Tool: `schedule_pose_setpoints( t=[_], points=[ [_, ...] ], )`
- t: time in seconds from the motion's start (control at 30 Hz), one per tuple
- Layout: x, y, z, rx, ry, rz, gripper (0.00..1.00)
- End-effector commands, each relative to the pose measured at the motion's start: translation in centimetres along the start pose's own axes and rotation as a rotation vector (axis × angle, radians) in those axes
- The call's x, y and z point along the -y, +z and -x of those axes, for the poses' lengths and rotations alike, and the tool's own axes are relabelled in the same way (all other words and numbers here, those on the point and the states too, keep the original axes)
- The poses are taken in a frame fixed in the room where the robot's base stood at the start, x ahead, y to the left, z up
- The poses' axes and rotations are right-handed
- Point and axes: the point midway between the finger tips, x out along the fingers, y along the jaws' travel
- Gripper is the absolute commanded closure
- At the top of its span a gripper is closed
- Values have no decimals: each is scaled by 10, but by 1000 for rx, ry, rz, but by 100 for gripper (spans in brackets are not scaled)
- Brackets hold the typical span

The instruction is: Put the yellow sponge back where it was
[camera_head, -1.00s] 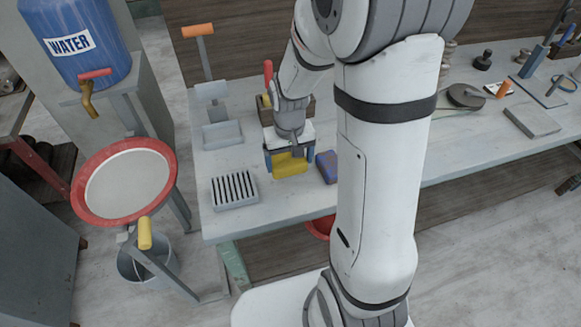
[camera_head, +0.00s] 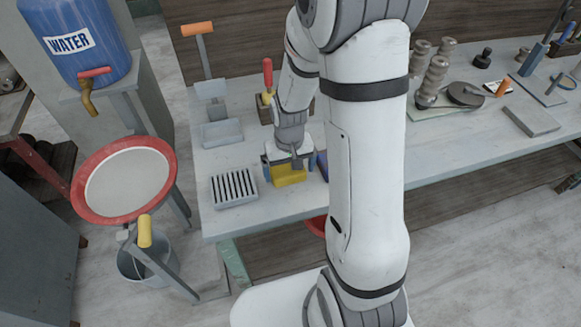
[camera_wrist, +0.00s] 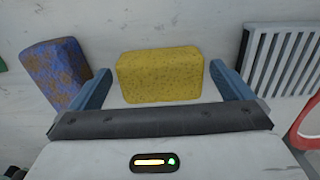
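The yellow sponge (camera_head: 290,177) lies on the grey workbench, near its front edge, beside the slotted rack. In the wrist view the sponge (camera_wrist: 160,75) sits between my gripper's two blue fingers, with a narrow gap on each side. My gripper (camera_head: 288,166) points down over it, open; its fingers also show in the wrist view (camera_wrist: 159,72). How far down the fingers reach beside the sponge I cannot tell.
The slotted grey rack (camera_head: 234,188) stands to the left of the sponge. A blue-brown sponge (camera_wrist: 58,75) lies on the other side, largely hidden by my arm in the head view. A red-handled tool (camera_head: 268,76) stands behind.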

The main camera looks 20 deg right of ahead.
Motion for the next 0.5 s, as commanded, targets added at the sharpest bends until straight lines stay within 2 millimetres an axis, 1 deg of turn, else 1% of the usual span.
schedule_pose_setpoints(
  t=[0.17, 0.27, 0.37, 0.5],
  points=[
    [0, 0, 1, 0, 0, -1, 0],
    [0, 0, 6, -1, 0, -1, 0],
    [0, -1, 18, -4, 0, -1, 0],
    [0, -2, 46, -8, 0, -1, 0]
  ],
)
